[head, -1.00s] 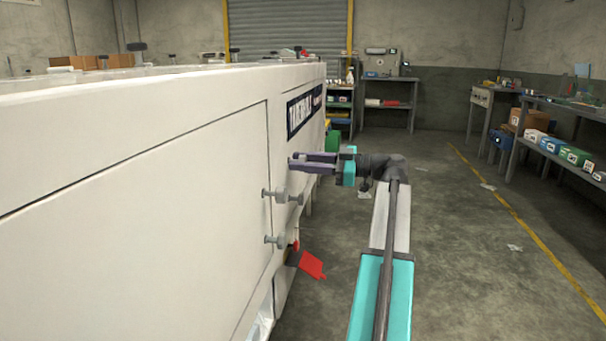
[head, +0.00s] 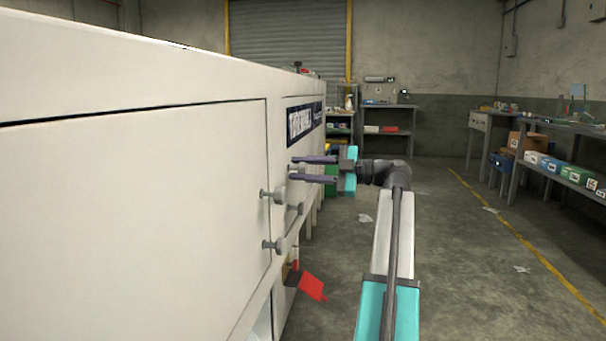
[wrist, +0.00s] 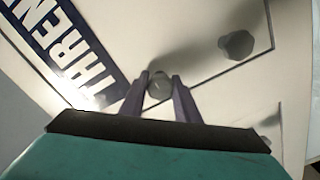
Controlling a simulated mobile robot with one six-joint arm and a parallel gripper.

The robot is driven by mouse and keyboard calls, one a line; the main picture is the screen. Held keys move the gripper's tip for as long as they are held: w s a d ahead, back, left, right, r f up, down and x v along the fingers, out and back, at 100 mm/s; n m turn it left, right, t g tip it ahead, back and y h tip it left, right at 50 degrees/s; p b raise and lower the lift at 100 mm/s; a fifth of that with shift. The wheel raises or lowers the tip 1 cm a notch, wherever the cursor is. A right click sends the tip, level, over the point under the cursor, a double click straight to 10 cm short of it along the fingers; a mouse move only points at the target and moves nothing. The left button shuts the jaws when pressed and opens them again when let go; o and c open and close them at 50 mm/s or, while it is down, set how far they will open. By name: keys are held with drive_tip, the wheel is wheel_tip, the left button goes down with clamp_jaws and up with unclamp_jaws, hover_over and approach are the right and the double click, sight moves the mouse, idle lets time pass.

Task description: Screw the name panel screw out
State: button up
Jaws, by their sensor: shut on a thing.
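The white machine carries a dark name panel (head: 304,121) with white letters on its side. The panel also fills the upper left of the wrist view (wrist: 82,55). A round grey screw head (wrist: 159,86), beside the panel, sits between the tips of my gripper (wrist: 160,88) in the wrist view. My gripper is shut on it. In the head view my gripper (head: 296,169) reaches left to the machine's side, just below the name panel. Its two purple fingers show one above the other. The screw's shaft is hidden.
Grey knobs (head: 276,195) stick out from the machine beside and below my gripper; one shows close by in the wrist view (wrist: 236,45). A red tag (head: 312,288) hangs lower down. Shelves (head: 570,165) stand at the right. The floor between is mostly clear.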

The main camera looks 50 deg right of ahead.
drive_tip(key=shift+a, duration=0.2)
drive_tip(key=o, duration=1.1)
drive_tip(key=shift+w, duration=0.1)
drive_tip(key=shift+c, duration=0.2)
drive_tip(key=shift+d, duration=0.15)
drive_tip(key=p+v, duration=0.4)
drive_tip(key=v, duration=0.9)
drive_tip(key=shift+s, duration=0.4)
drive_tip(key=shift+d, duration=0.1)
